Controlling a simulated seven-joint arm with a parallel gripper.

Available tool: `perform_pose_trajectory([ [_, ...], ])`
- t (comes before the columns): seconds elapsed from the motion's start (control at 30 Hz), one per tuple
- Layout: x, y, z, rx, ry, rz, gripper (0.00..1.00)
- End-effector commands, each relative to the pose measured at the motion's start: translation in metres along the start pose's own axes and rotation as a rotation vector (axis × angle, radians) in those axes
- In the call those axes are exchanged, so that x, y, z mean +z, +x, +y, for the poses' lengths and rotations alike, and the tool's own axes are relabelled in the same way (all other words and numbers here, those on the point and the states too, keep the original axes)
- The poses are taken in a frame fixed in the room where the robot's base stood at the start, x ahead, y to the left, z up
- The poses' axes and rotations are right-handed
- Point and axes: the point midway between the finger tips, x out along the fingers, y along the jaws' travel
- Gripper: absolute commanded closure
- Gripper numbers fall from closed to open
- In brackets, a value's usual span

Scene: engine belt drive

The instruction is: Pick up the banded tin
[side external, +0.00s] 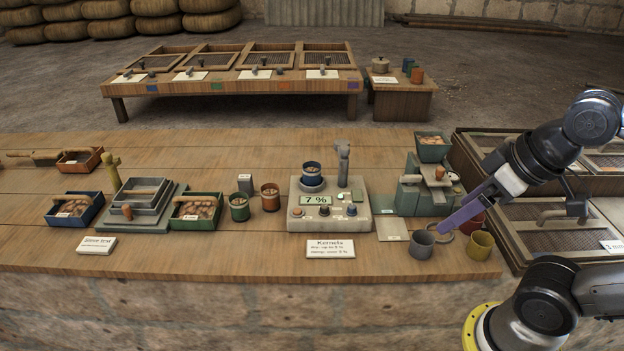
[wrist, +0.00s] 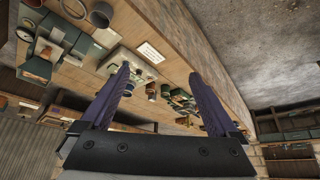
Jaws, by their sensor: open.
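I cannot tell for sure which tin is the banded one; no clear band shows at this size. A green tin (side external: 239,207) and a rust-brown tin (side external: 269,197) with contents stand side by side left of the meter. A grey tin (side external: 422,243), an ochre tin (side external: 481,245) and a dark red tin (side external: 472,223), partly behind my fingers, stand at the right. My gripper (side external: 443,228) has its purple fingers above and beside the grey tin. In the wrist view my gripper (wrist: 158,71) is open and empty, with the jaws wide apart.
A meter reading 7 % (side external: 327,205) carries a blue cup (side external: 312,172). A grey-green mill (side external: 428,185) stands just behind my fingers. A Kernels card (side external: 330,248) lies near the front edge. Framed sieves (side external: 560,230) are at the right.

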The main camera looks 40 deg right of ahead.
Motion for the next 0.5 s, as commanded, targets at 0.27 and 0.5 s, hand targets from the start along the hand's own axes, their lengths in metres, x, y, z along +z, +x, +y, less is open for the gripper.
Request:
perform_pose_trajectory([
  [0.27,-0.009,-0.006,-0.002,-0.015,0.323,0.024,0.05],
  [0.5,-0.083,-0.035,-0.009,-0.097,0.926,0.091,0.05],
])
